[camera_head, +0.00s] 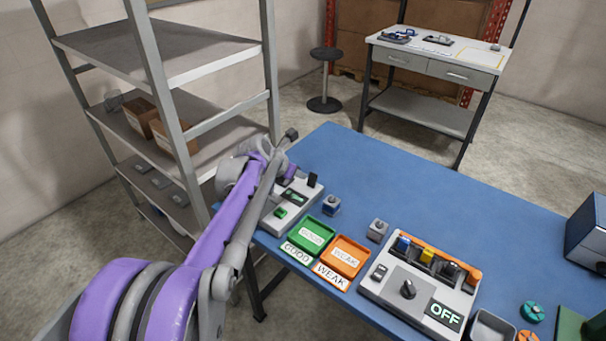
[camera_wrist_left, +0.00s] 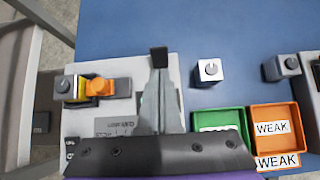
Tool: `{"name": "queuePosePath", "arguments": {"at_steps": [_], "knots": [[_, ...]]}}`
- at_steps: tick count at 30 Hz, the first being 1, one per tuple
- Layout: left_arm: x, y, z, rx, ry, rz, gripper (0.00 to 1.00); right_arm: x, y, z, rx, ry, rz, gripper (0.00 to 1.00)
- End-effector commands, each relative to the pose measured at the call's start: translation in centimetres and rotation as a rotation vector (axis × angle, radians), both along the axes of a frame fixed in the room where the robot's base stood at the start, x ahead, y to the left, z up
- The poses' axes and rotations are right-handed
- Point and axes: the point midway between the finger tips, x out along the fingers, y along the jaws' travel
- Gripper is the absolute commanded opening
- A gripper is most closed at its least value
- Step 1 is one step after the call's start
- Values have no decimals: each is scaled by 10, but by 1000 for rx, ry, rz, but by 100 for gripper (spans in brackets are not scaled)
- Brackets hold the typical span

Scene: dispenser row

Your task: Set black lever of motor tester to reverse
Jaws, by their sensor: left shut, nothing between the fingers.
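The grey motor tester (camera_head: 296,206) sits at the left end of the blue table. Its black lever (camera_head: 313,180) stands up at the far right part of the tester. In the left wrist view the black lever (camera_wrist_left: 159,58) shows just beyond my fingertips; I cannot tell whether they touch it. My left gripper (camera_head: 293,173) is over the tester, shut and empty, and its closed fingers (camera_wrist_left: 159,85) point toward the lever. Part of the tester is hidden behind my arm and fingers. My right gripper is not in view.
A green tray (camera_head: 311,233) and an orange tray (camera_head: 345,255) stand right of the tester. Small grey-topped blocks (camera_head: 331,205) (camera_head: 377,230) stand behind them. A larger device (camera_head: 419,290) reading OFF is farther right. A shelf rack (camera_head: 165,50) stands left. The table's far part is clear.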

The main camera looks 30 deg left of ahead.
Motion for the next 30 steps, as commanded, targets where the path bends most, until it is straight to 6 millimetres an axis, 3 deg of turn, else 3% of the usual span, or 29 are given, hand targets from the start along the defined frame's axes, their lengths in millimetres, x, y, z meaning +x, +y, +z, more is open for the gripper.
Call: {"name": "queuePosePath", "arguments": {"at_steps": [6,13,19,30], "knots": [[-21,3,49,0,0,1,0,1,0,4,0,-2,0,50],[-35,4,84,1,-1,1,0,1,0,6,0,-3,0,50],[-40,4,94,0,0,0,0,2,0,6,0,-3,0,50],[-40,4,94,1,0,-1,0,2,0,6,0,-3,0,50]]}}
